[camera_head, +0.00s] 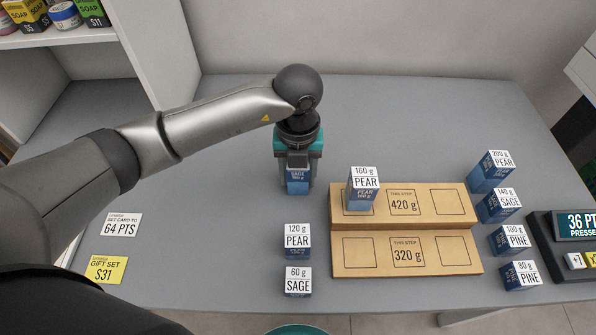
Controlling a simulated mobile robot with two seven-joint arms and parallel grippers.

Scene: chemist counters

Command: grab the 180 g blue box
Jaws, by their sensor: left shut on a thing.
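My left gripper (298,166) comes down from above and is shut on this box. The gripper and wrist hide the box's top and upper part. The box is upright, and I cannot tell whether its base touches the counter. My right gripper is not in view.
Several boxes and a display (577,225) are right.

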